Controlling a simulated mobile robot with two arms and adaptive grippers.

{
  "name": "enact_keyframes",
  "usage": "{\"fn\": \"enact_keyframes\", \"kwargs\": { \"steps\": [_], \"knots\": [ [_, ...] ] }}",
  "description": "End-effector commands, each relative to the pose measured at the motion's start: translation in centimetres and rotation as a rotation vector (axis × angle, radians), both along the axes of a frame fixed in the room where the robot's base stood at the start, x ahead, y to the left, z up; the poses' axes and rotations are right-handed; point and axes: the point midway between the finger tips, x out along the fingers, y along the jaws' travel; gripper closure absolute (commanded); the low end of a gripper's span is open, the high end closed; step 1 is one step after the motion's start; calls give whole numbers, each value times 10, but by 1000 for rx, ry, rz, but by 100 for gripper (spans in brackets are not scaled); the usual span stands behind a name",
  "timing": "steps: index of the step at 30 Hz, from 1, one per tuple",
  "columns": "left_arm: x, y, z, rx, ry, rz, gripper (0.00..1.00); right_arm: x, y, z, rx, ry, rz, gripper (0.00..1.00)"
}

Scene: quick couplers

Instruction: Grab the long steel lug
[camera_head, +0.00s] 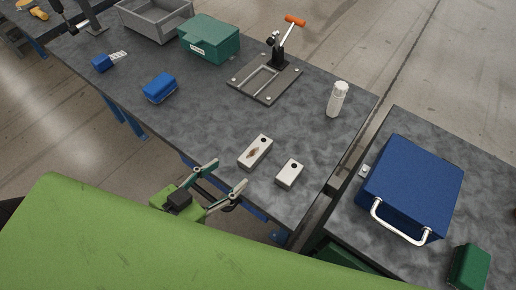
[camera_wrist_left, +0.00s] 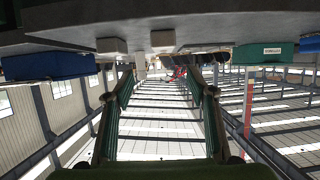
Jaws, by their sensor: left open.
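The long steel lug (camera_head: 262,146) lies on the dark grey worktable. It is a pale block with a dark hole near one end and a brownish mark on its top. A shorter steel lug (camera_head: 289,174) with a hole lies just right of it. My left gripper (camera_head: 227,176) is open and empty at the table's near edge, left of and nearer than the long lug, not touching it. In the left wrist view, which looks upside down, the open fingers (camera_wrist_left: 162,93) show with the long lug (camera_wrist_left: 163,38) beyond them. My right gripper is in neither view.
A white bottle (camera_head: 337,100) and a plate with an orange-handled clamp (camera_head: 277,55) stand behind the lugs. A blue block (camera_head: 159,88), a green box (camera_head: 209,38) and a grey bin (camera_head: 152,20) are farther left. A blue case (camera_head: 412,185) sits on the right-hand table.

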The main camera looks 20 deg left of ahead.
Motion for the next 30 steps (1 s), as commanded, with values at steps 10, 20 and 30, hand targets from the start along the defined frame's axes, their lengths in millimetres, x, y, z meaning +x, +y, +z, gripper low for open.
{"fn": "enact_keyframes", "kwargs": {
  "steps": [10, 20, 30],
  "knots": [
    [42, -14, -17, 3, -3, -1, 49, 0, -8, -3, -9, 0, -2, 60],
    [66, -23, -29, 2, 0, 0, 49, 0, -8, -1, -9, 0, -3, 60],
    [97, -27, -40, 4, -2, 0, 49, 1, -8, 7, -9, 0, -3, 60]
  ]
}}
